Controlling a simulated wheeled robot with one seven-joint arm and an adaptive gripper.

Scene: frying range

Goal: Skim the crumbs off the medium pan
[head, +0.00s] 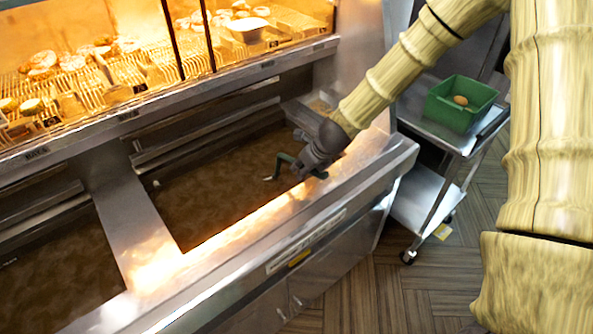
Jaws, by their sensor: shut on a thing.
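A frying vat of brown oil (215,180) lies in the middle of the head view. Another oil vat (50,260) is at the lower left; I cannot read which one is the medium pan. My gripper (308,170) is over the right end of the middle vat, near its front rim. It is shut on a dark green handle (288,160), perhaps a skimmer's. A small pale metal tip (268,178) shows at its left end; the rest of the tool is hidden or under the oil. A small pale speck (156,183) lies at the vat's left edge; other crumbs cannot be made out.
A lit warming shelf (120,75) with wire racks and fried pieces runs behind the vats. A metal divider (125,225) separates the vats. Wood-look floor (420,290) is clear in front.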

